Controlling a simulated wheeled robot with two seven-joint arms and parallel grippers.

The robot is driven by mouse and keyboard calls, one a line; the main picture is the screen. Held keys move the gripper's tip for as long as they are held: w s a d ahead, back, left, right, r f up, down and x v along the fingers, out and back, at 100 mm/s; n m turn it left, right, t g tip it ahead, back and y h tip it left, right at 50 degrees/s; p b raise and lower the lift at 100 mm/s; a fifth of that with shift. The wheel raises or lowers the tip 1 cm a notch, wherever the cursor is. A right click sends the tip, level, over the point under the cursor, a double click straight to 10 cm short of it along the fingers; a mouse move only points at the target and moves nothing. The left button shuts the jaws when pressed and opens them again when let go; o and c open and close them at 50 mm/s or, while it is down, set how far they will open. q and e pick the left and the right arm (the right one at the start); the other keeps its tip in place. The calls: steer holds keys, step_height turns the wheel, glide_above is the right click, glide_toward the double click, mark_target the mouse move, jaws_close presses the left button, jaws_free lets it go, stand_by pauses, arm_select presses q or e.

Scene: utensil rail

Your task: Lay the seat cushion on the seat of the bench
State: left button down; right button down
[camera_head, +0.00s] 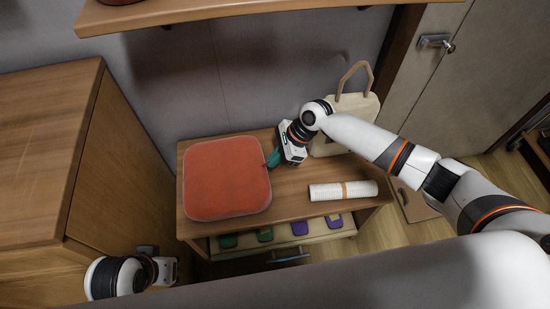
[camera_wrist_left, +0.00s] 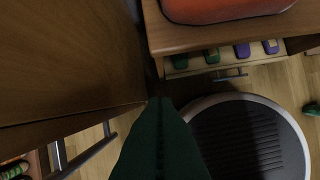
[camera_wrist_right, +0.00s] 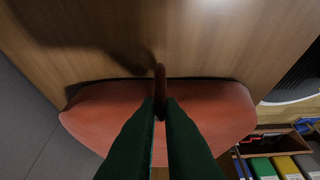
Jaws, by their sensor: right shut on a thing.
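The orange-red seat cushion (camera_head: 227,178) lies flat over the left part of the wooden bench seat (camera_head: 290,200). My right gripper (camera_head: 273,159) is at the cushion's right edge. In the right wrist view, its green fingers (camera_wrist_right: 161,108) are shut on that edge of the cushion (camera_wrist_right: 205,105). A shadow falls on the wood beside it; I cannot tell whether the cushion's whole underside touches the seat. My left gripper (camera_wrist_left: 160,103) is empty, its green fingers together, low in front of the bench's left end.
A rolled white item with a tan band (camera_head: 343,191) lies on the seat's right. A cream bag (camera_head: 345,120) stands behind it. A wooden cabinet (camera_head: 130,170) is close on the left, a shelf (camera_head: 200,14) above. Green and purple items sit under the seat.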

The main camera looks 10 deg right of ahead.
steer(key=c, duration=1.6)
jaws_free()
steer(key=shift+o, duration=0.2)
